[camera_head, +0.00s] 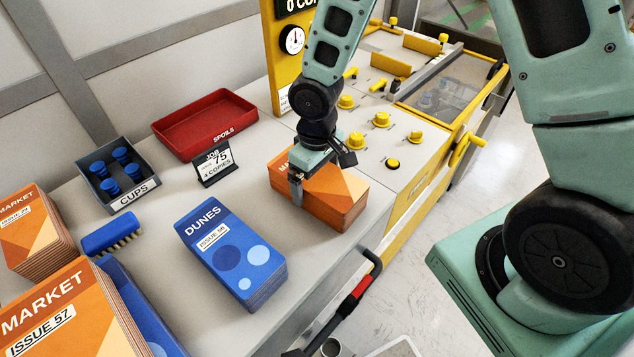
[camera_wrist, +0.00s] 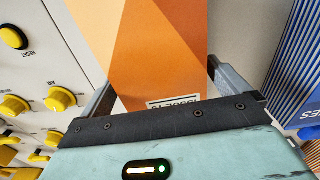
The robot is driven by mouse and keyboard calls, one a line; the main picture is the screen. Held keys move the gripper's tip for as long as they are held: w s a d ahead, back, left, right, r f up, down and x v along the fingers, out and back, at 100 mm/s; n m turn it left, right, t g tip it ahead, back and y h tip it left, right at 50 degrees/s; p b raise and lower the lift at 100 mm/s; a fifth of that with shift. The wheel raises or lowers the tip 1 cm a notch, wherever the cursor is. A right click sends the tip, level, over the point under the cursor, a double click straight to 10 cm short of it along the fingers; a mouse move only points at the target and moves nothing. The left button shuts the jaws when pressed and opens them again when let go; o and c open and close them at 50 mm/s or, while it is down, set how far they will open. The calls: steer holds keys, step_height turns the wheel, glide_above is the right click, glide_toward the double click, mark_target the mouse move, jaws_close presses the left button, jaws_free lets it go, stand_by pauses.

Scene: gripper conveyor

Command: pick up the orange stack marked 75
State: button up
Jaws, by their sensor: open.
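An orange stack (camera_head: 338,200) of magazines lies on the counter, right of the middle. My gripper (camera_head: 320,178) is directly over it, open, with one finger at its near left side. In the wrist view the orange stack (camera_wrist: 155,45) lies between the open fingers of my gripper (camera_wrist: 162,85), one finger along each side. I cannot tell whether they touch it. Its white label is partly hidden by the gripper's edge, and its number is not clearly readable. A sign (camera_head: 214,163) reading "JOB 75, 4 COPIES" stands to the left.
A blue Dunes stack (camera_head: 231,252) lies to the left of and nearer than the orange one. Other orange Market stacks (camera_head: 60,318) (camera_head: 32,232), a blue brush (camera_head: 112,232), a cups bin (camera_head: 146,192) and a red spoils tray (camera_head: 237,108) are further left. Yellow-knobbed machinery (camera_head: 393,142) borders the right.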

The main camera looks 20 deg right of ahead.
steer(key=shift+f, duration=1.4)
steer(key=shift+r, duration=0.1)
steer(key=c, duration=1.5)
